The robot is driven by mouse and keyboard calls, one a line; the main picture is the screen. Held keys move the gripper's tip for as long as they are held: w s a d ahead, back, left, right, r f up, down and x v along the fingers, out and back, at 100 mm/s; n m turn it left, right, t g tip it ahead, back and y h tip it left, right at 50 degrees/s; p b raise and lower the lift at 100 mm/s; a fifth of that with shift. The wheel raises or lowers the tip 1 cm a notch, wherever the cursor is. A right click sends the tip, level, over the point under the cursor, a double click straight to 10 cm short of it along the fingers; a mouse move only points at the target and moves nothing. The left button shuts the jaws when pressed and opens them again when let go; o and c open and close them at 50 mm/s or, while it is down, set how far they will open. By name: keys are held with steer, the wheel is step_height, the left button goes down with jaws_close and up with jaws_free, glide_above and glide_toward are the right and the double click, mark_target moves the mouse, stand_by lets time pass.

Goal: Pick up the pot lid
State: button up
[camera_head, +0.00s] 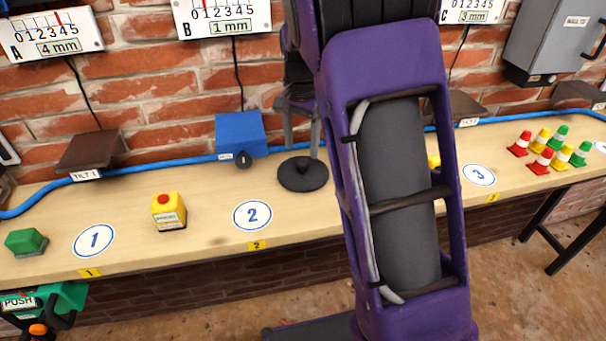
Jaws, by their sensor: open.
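A dark round lid-like disc (302,178), which looks like the pot lid, lies flat on the wooden bench behind and right of the white circle marked 2. My gripper (301,152) points down just above it, with its two grey fingers apart. The fingertips appear to be over the far part of the disc. My purple arm hides the bench to the right of the disc.
A yellow box with a red button (168,211) stands further left. Several coloured cones (541,160) stand at right. A blue hose (150,166) runs along the brick wall.

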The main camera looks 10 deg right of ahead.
mark_target(303, 162)
steer(key=f, duration=0.2)
steer(key=f+b, duration=0.1)
steer(key=f, duration=0.1)
steer(key=shift+s+d+f, duration=0.1)
steer(key=shift+d+f, duration=0.1)
steer(key=shift+f, duration=0.1)
jaws_close()
